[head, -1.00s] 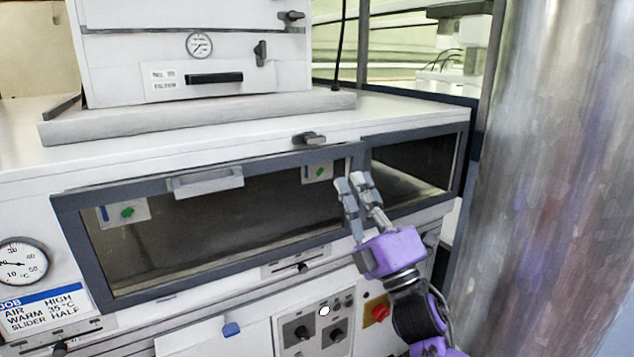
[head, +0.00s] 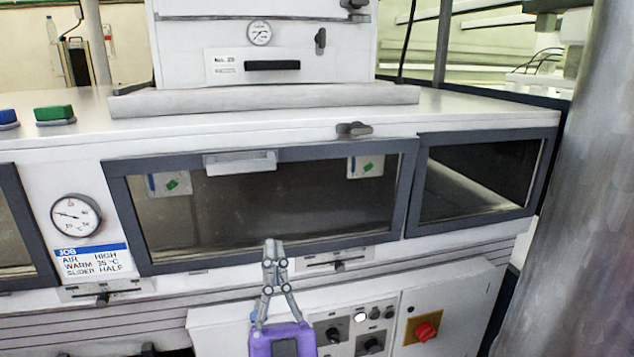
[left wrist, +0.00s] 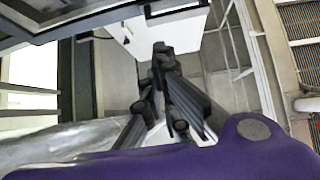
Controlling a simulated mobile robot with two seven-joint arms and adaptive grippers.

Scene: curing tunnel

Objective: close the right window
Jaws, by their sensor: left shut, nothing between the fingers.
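The machine's front has a wide dark-framed window (head: 165,260) in the middle with a pale handle (head: 240,163) on its top rail. It appears to sit flush in the front; any small gap cannot be told. A narrower dark-framed window (head: 480,222) stands to its right, with no handle visible. Part of another window (head: 32,232) shows at the left edge. My left gripper (head: 274,245) points upward, fingertips together and empty, in front of the middle window's lower rail. Contact with the rail cannot be told. Its fingers (left wrist: 160,50) also show in the left wrist view. My right gripper is out of view.
A control box with a red knob (head: 426,331) and a white button (head: 360,315) stands low on the right. A gauge (head: 75,215) and job card (head: 92,260) are at left. A dark latch (head: 354,129) lies on the top edge. A metal column (head: 595,200) borders the right.

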